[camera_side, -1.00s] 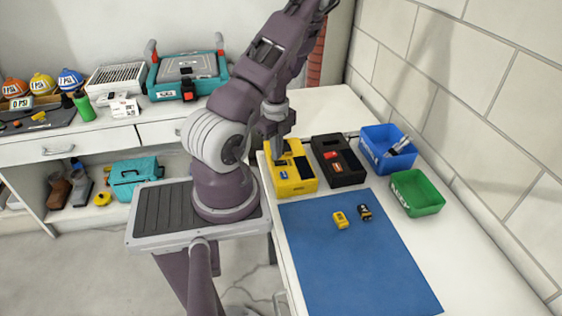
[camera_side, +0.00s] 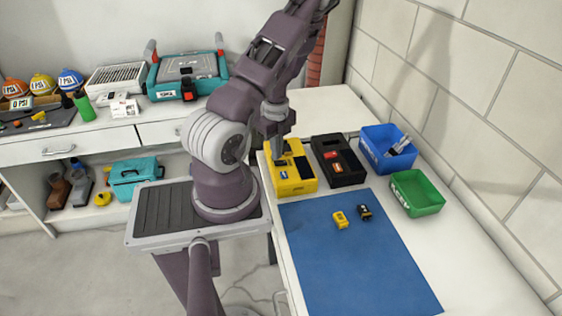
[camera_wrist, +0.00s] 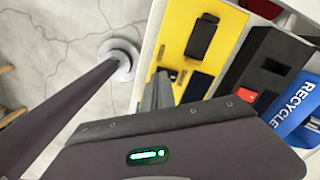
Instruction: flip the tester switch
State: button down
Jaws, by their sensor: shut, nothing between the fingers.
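The yellow tester (camera_side: 301,183) stands at the back left of the work table, below my gripper. In the wrist view its yellow face (camera_wrist: 176,42) shows two dark recessed parts (camera_wrist: 202,36) and small dark marks near my fingers. I cannot tell which part is the switch. My gripper (camera_side: 277,157) points down at the tester's left part, its fingertips at or just above the surface; I cannot tell if they touch. In the wrist view the gripper fingers (camera_wrist: 158,92) are together with nothing held. The tester's near part is hidden behind my gripper body.
A black box (camera_side: 340,175) stands right of the tester. A blue bin (camera_side: 381,137) and a green bin (camera_side: 418,203) stand by the wall. A blue mat (camera_side: 345,265) holds a yellow block (camera_side: 341,219) and a dark block (camera_side: 364,213). The table's right front is clear.

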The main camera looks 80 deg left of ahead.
jog(key=shift+f, duration=0.85)
dwell(0.3)
jog(key=shift+r, duration=3.5)
